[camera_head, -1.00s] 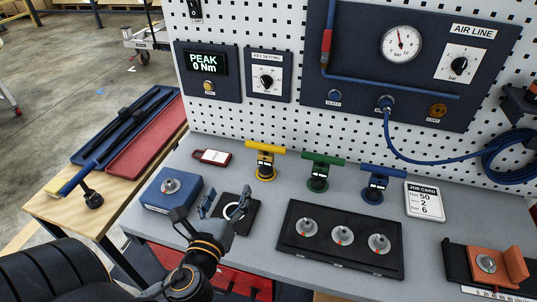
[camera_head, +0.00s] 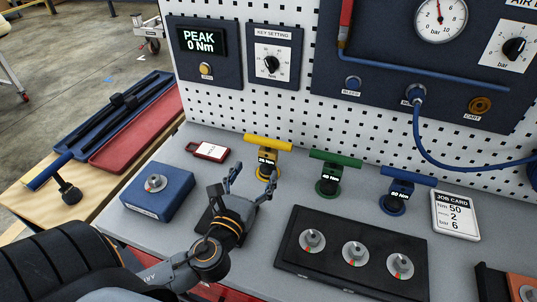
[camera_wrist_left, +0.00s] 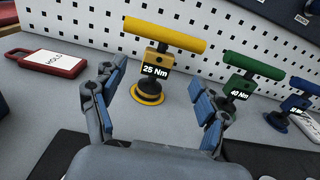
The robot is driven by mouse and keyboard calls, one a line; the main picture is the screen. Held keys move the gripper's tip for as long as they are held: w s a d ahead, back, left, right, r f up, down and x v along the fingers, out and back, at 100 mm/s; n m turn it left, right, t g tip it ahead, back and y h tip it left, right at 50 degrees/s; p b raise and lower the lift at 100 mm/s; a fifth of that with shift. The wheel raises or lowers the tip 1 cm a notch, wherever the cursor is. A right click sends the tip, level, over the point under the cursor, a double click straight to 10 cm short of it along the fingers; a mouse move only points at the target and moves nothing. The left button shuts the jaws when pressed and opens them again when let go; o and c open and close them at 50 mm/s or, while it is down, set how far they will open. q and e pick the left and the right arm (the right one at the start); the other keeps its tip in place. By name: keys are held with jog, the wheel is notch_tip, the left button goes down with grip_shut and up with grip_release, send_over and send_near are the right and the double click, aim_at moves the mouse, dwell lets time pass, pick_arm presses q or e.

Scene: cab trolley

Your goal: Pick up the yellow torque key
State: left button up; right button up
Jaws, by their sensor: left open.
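The yellow torque key (camera_head: 268,145) stands upright on the grey bench, a T-shape with a yellow bar on top, a black stem and a round yellow base. In the left wrist view the yellow torque key (camera_wrist_left: 160,62) carries a "25 Nm" label. My left gripper (camera_head: 251,186) is open and empty, just in front of the key. In the left wrist view the left gripper's fingers (camera_wrist_left: 160,98) stand apart on either side of the key's lower part, and no contact shows. My right gripper is not in view.
A green key (camera_head: 331,172) and a blue key (camera_head: 399,189) stand to the right. A red "HOLD" tag (camera_head: 207,151) lies to the left. A blue box (camera_head: 158,196) and a black tray with dials (camera_head: 290,250) are nearer. A pegboard (camera_head: 255,107) rises behind.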

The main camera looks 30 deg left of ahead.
aim_at(266, 154)
pick_arm(q)
jog(key=x, duration=0.4)
jog(key=shift+w+p, duration=0.15)
jog(key=shift+p, duration=0.15)
jog(key=x, duration=0.3)
jog(key=p+x, duration=0.1)
jog(key=shift+w+f, duration=0.15)
jog(key=shift+f, duration=0.1)
jog(key=shift+w+a+f, duration=0.1)
jog(key=shift+w, duration=0.3)
jog(key=shift+s, duration=0.1)
jog(key=shift+c, duration=0.2)
jog(key=c, duration=1.4)
grip_shut()
